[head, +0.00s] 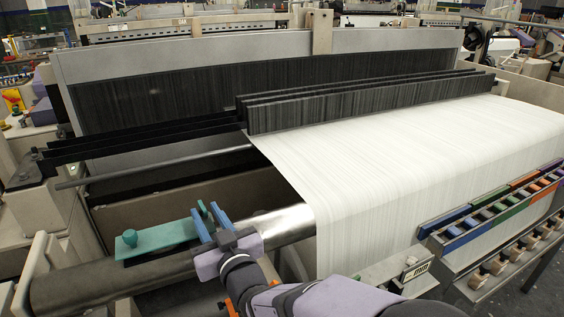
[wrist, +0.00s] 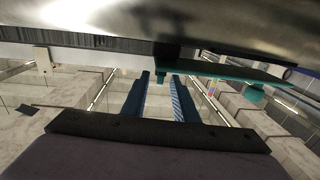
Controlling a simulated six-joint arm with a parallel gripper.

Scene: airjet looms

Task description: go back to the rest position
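My gripper (head: 207,213) is in the lower middle of the head view, beside the steel roller at the loom's front. Its two blue fingers stand apart with a gap between them. A teal plate with a round knob (head: 160,236) lies over the roller just left of my gripper. In the wrist view the teal plate (wrist: 228,71) passes close beyond the right fingertip; I cannot tell whether they touch.
The steel roller (head: 285,226) crosses close to my gripper and fills the top of the wrist view. White warp cloth (head: 400,150) spreads to the right. A panel of coloured blocks (head: 500,205) stands at right. Black frames (head: 330,105) rise behind.

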